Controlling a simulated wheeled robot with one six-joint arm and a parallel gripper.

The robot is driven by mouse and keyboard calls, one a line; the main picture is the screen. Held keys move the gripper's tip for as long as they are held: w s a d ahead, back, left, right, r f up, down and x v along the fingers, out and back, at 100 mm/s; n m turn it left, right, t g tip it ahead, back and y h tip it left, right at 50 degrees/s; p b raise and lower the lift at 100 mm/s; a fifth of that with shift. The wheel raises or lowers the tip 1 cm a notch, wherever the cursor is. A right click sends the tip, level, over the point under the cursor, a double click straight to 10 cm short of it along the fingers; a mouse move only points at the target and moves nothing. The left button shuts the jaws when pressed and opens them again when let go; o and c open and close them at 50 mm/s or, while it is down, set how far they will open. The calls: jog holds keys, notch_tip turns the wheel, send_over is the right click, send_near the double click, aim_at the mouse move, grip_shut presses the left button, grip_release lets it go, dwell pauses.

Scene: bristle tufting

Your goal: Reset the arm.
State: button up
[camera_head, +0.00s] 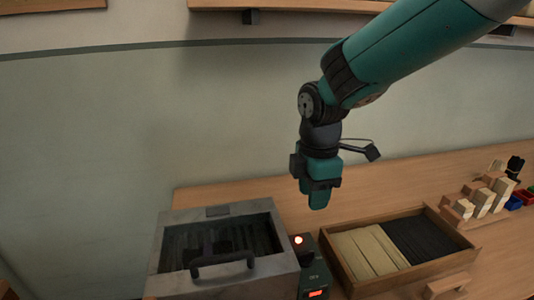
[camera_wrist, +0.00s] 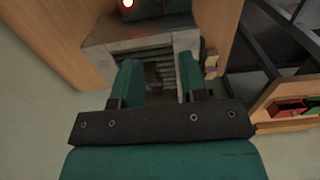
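My gripper (camera_head: 318,203) hangs from the teal arm in the head view, pointing down above the bench, between a grey box and a wooden tray. In the wrist view my gripper (camera_wrist: 158,66) shows two teal fingers standing apart, with nothing between them. The grey box (camera_head: 172,250) has a dark slatted inside and a black handle across its front. It also shows beyond the fingers in the wrist view (camera_wrist: 108,33). My gripper touches nothing that I can see.
A dark control unit (camera_head: 313,270) with a lit red lamp stands beside the box. The wooden tray (camera_head: 440,262) holds pale and black bundles. Wooden blocks (camera_head: 484,200) and small coloured bins (camera_head: 514,202) stand at the right. A shelf (camera_head: 310,5) runs along the wall above.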

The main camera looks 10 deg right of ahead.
jog(key=s+a+r+m+y, duration=0.2)
jog(key=s+m, duration=0.3)
jog(key=s, duration=0.4)
jog(key=s+a+r+m+y, duration=0.2)
jog(key=s+r+m, duration=0.2)
jog(key=s, duration=0.5)
jog(key=shift+s+a+m, duration=0.2)
jog(key=shift+s+m, duration=0.1)
jog(key=shift+m, duration=0.8)
